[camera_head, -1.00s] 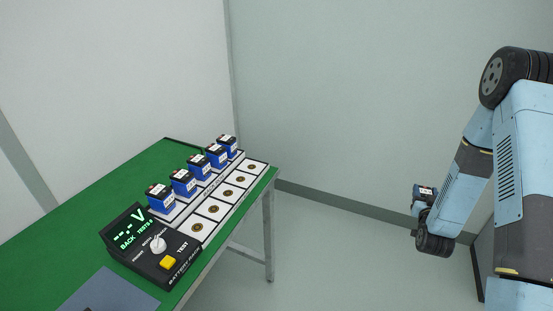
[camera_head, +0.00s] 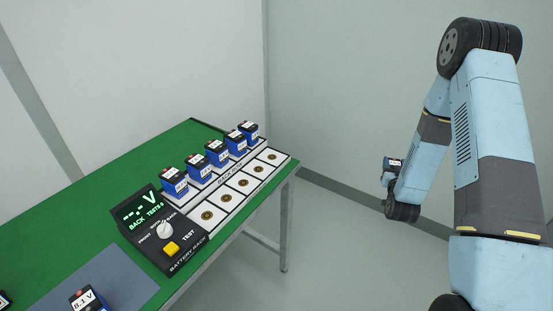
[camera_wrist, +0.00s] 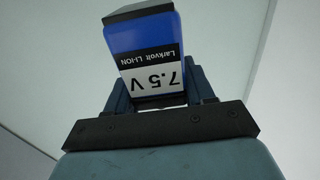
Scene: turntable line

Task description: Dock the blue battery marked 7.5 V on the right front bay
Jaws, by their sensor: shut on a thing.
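My gripper (camera_wrist: 160,103) is shut on a blue battery (camera_wrist: 145,35) with a black end and a white label reading 7.5 V, upside down in the wrist view. In the head view the held battery (camera_head: 393,163) is small, at the end of my arm on the right, over the floor and away from the table. The battery rack (camera_head: 205,240) stands on the green table. Its front row of bays (camera_head: 225,196) is empty, each a white pad with a round contact. The right front bay (camera_head: 273,157) is at the far end of that row.
Several blue batteries (camera_head: 215,153) stand in the rack's back row. The rack's display (camera_head: 140,208) reads "--.- V" and "BACK", beside a knob (camera_head: 164,230) and yellow TEST button (camera_head: 171,248). A battery marked 8.1 V (camera_head: 87,301) is on a grey mat (camera_head: 115,278). Open floor lies between table and arm.

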